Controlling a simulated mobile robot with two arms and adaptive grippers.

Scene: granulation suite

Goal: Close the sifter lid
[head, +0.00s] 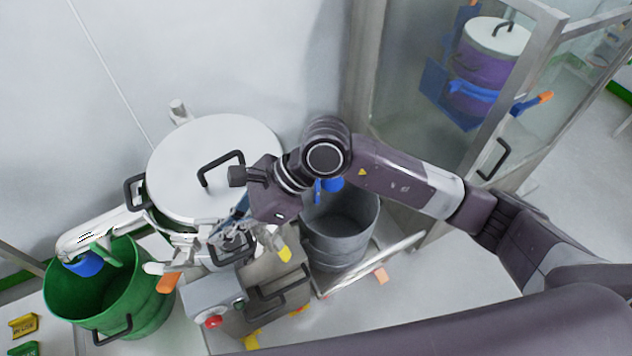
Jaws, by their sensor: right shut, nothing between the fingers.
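The sifter's round white lid (205,150) lies about flat over the top of the sifter, left of centre. My right gripper (232,228) is shut and empty, pointing down and left at the front right edge of the lid. I cannot tell if it touches the rim. My left gripper is not in view.
A green drum (125,285) stands at the left under the white spout (100,228). A grey bin (345,235) stands right of the sifter. A control box with a red button (213,321) is in front. A glass-panelled enclosure (410,75) stands behind right, with a purple lidded drum (480,70).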

